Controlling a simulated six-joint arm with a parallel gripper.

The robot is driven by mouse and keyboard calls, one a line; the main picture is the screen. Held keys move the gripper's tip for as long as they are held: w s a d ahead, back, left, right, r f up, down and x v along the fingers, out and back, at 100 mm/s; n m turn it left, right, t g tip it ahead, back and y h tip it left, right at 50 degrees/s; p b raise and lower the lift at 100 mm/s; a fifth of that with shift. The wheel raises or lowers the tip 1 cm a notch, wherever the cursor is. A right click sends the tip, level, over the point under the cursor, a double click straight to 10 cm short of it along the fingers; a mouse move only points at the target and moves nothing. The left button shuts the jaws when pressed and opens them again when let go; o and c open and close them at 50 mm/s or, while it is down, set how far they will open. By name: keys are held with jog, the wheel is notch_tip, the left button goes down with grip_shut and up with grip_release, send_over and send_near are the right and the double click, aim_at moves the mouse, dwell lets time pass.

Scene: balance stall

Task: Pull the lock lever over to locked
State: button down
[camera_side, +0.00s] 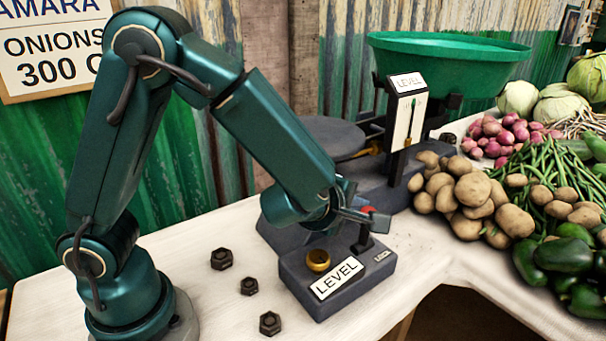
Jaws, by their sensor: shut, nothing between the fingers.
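The lock lever (363,239) is a short dark upright arm on the right part of a dark base box. A small red spot, apparently its knob, shows at the top behind my gripper. My gripper (372,219) is shut and empty, right at the lever's top; I cannot tell whether it touches the lever. A small light label (383,256), too small to read surely, sits on the box to the right of the lever. My gripper and wrist hide part of the lever's top.
The box carries a brass ring (318,260) and a LEVEL plate (337,279). Several dark hex nuts (221,259) lie to the left. The scale with its green pan (450,55) stands behind. Potatoes (470,190) and peppers (565,258) crowd the right.

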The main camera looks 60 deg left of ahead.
jog(key=shift+d, duration=0.5)
jog(key=shift+s, duration=0.15)
dwell(0.3)
jog(key=s+r, duration=0.2)
jog(key=s, duration=0.1)
jog(key=s+a+r, duration=0.1)
jog(key=shift+s, duration=0.4)
dwell(0.3)
